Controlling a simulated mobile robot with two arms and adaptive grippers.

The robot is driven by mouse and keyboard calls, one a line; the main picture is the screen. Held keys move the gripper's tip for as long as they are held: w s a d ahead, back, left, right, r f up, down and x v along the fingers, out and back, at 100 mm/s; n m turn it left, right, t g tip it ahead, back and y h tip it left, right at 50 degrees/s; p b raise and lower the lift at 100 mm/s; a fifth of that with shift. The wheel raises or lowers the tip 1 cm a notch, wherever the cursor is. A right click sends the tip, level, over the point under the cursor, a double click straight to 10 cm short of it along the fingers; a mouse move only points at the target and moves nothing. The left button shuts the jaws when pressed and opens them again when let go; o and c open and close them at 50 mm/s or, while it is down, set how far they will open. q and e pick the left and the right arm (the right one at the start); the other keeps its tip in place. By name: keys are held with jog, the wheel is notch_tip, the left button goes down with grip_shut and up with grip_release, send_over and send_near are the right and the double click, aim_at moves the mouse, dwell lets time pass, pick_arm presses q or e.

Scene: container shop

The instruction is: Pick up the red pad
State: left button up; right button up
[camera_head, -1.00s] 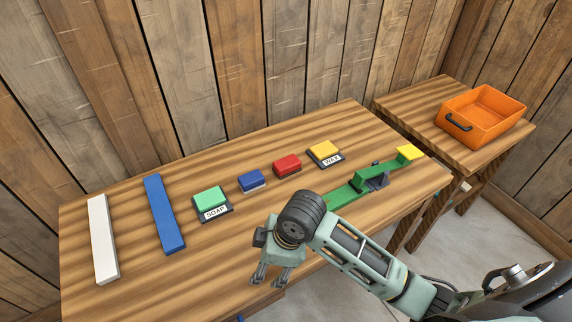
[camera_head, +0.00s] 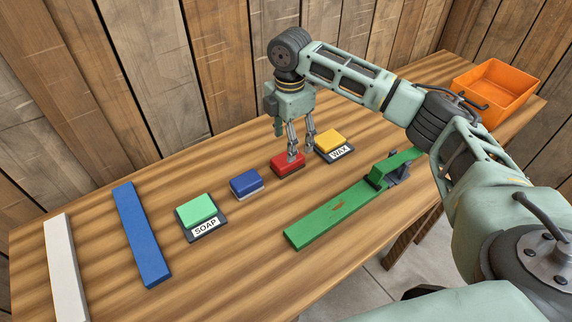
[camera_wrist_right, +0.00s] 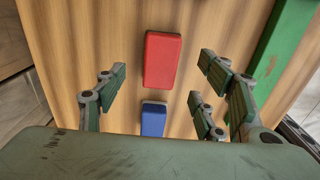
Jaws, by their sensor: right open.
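The red pad (camera_head: 286,166) lies on the wooden table between the blue pad and the yellow pad. My right gripper (camera_head: 296,150) is open above it, pointing down, with its fingers partly in front of the pad. In the right wrist view the red pad (camera_wrist_right: 163,59) lies between and slightly beyond the open fingers, with nothing held. I cannot tell the exact height of the fingertips over the pad. My left gripper is not in view.
A blue pad (camera_head: 246,184) lies left of the red pad. A green pad (camera_head: 197,209) sits on a SOAP base, a yellow pad (camera_head: 330,139) on a WAX base. A green bar (camera_head: 335,219), blue bar (camera_head: 140,235) and white bar (camera_head: 65,270) lie around. An orange bin (camera_head: 494,88) stands far right.

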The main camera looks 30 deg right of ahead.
aim_at(279, 165)
notch_tip(279, 165, down, 2)
jog(key=shift+f, duration=0.1)
jog(key=f, duration=0.3)
jog(key=shift+s+a+f+p, duration=0.1)
jog(key=shift+a+f+p, duration=0.1)
jog(key=shift+f+p, duration=0.15)
jog(key=shift+f, duration=0.5)
jog(key=c, duration=0.7)
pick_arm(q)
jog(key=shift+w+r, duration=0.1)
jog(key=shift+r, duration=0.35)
pick_arm(e)
jog(key=c, duration=0.6)
jog(key=shift+r, duration=0.1)
jog(key=shift+c, duration=0.2)
